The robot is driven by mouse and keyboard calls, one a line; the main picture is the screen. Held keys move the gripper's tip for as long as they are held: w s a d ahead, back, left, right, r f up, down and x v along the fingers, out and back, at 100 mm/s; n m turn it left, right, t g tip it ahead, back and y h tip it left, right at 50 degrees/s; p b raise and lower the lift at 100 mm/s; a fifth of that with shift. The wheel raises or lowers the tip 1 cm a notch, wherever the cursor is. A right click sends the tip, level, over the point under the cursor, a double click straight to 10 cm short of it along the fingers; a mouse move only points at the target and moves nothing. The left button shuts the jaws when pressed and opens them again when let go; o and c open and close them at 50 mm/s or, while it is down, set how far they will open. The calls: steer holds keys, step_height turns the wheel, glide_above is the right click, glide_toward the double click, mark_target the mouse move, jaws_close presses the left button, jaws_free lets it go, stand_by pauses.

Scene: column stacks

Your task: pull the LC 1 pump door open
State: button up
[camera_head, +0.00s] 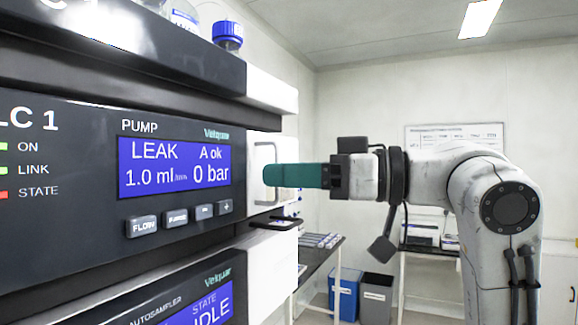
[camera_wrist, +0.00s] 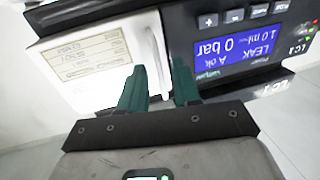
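The LC 1 pump (camera_head: 180,165) is a dark front with a blue screen reading LEAK, A ok, 1.0 ml and 0 bar. Its white door (camera_head: 256,150) is at the right of the screen and looks shut. A pale upright bar handle (camera_head: 266,150) stands on it. My gripper (camera_head: 268,175) comes from the right with its teal fingertips at the handle. In the wrist view, which is upside down, the handle (camera_wrist: 154,60) lies between the fingers (camera_wrist: 159,75). A gap shows between them, so they look open; contact is not clear. The labelled white door (camera_wrist: 90,55) fills the upper left.
Below is the autosampler (camera_head: 190,300), with a dark handle (camera_head: 275,223) just under my fingers. Bottles, one blue-capped (camera_head: 228,38), stand on top of the stack. A bench, a blue bin (camera_head: 346,293) and a dark bin (camera_head: 376,297) are behind. Space right of the door holds my arm.

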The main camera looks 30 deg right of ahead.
steer(key=shift+c, duration=0.4)
jaws_close()
stand_by(1.1)
